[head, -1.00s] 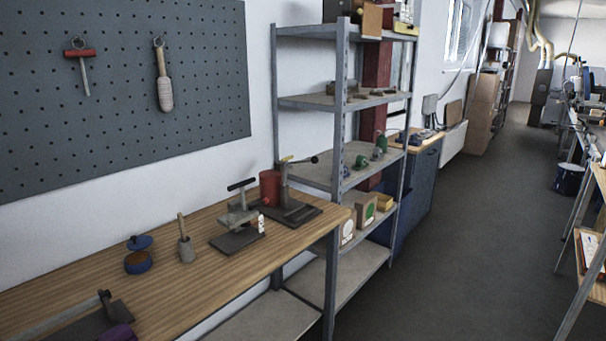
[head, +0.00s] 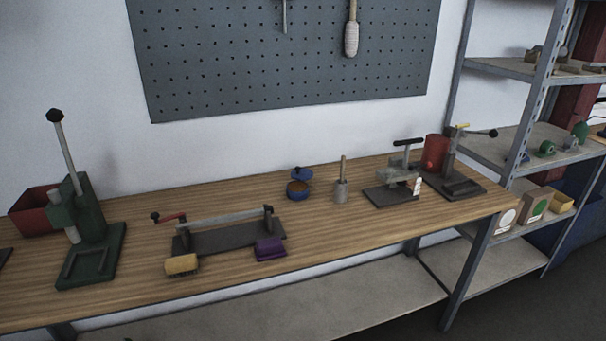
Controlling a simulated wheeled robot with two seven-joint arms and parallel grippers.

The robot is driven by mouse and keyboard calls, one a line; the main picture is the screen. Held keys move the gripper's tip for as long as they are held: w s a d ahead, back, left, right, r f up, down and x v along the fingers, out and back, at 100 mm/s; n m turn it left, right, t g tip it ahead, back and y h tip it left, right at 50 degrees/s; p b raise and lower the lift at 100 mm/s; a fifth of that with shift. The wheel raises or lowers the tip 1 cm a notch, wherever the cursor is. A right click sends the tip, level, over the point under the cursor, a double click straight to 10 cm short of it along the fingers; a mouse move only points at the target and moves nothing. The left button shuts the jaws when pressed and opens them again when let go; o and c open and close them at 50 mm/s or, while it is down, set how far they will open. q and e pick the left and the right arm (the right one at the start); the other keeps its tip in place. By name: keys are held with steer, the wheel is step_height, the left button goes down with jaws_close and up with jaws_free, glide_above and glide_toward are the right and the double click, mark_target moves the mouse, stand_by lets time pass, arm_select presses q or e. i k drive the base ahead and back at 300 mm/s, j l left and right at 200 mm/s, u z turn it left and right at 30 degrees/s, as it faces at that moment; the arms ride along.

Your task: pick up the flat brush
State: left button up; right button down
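A small yellow block (head: 181,264) lies near the front edge of the wooden bench (head: 380,235). Thin dark lines along its lower edge look like bristles, so it may be the flat brush, but it is too small to be sure. A purple block (head: 269,249) lies to its right, in front of a dark-based device with a long bar (head: 225,220). A grey cylinder with an upright stick (head: 341,188) stands farther back. Neither of my grippers is in view.
A green lever press (head: 90,235) and red bin (head: 36,212) stand at the left. A blue pot (head: 298,190), a small clamp device (head: 395,190) and a red can (head: 434,154) stand toward the back right. A metal shelf (head: 520,140) stands beyond the bench's right end.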

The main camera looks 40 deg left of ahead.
mark_target(343, 157)
steer(key=u, duration=1.15)
